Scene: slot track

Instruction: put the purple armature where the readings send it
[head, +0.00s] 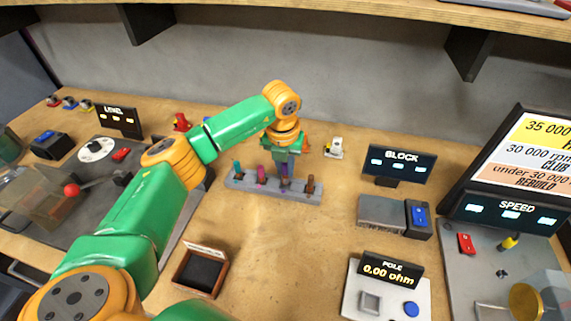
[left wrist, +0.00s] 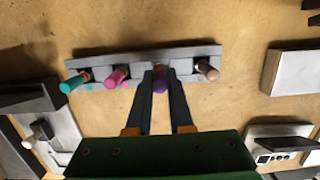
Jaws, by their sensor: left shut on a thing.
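The grey rack (head: 240,183) holds a teal armature (head: 237,167), a pink armature (head: 262,174), the purple armature (head: 284,170) and a brown armature (head: 310,183). My left gripper (head: 285,178) points down over the rack, shut on the purple armature. In the left wrist view its fingers (left wrist: 161,75) stand on both sides of the purple armature (left wrist: 160,86), which still appears to be at its place in the rack. The pole meter (head: 388,278) reads 0.00 ohm. The block display (head: 400,163) and speed display (head: 514,212) show only lit blocks. My right gripper is out of view.
A sign (head: 540,150) at right lists 35 000, 30 000 rpm CLUB and under 30 000 REBUILD. A dark-lined wooden tray (head: 181,279) lies in front. Bare bench lies between the tray and pole meter.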

